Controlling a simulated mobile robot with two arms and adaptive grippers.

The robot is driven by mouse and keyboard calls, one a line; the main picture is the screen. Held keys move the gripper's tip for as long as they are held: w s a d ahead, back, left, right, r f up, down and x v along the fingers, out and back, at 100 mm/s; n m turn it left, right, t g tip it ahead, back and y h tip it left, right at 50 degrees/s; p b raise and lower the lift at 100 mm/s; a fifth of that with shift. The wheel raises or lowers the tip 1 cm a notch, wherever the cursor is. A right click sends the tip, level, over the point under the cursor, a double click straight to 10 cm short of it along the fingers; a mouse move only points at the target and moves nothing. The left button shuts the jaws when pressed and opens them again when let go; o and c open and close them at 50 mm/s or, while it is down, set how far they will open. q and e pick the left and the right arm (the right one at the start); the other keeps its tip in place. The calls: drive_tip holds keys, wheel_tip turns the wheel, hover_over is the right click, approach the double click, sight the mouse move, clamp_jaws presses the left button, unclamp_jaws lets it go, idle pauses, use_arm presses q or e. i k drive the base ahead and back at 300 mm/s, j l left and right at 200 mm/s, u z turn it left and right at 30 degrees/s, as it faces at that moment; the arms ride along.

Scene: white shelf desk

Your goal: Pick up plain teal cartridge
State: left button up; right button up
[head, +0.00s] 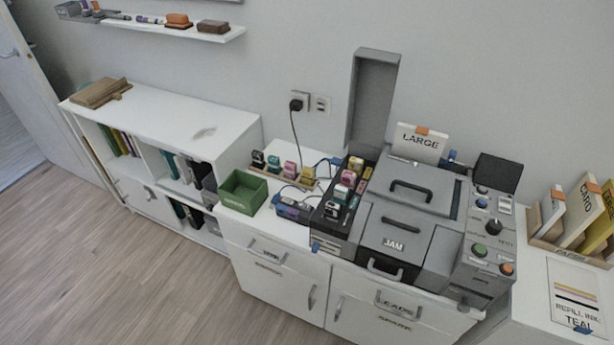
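A small teal cartridge (274,162) stands in a row on a wooden holder at the back of the white desk. A black cartridge (258,158) is to its left, and a pink one (290,168) and a yellow one (308,174) are to its right. It is too small to tell whether the teal one is plain or marked. Neither of my grippers is in view, and nothing is seen touching the cartridges.
A green open box (242,192) stands in front of the row. A small blue-grey device (293,209) lies right of it. The large grey printer (410,215) has an open slot bay with cartridges. A black cable hangs behind. A card (577,297) reads "REFILL INK: TEAL".

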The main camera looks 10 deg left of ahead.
sight(340, 193)
drive_tip(key=z, duration=0.35)
drive_tip(key=i+j+z, duration=0.15)
drive_tip(key=j+z, duration=0.2)
drive_tip(key=j, duration=0.2)
drive_tip(key=i+j+z, duration=0.1)
drive_tip(key=j+z, duration=0.25)
drive_tip(key=j, duration=0.2)
drive_tip(key=j+z, duration=0.4)
drive_tip(key=j, duration=0.2)
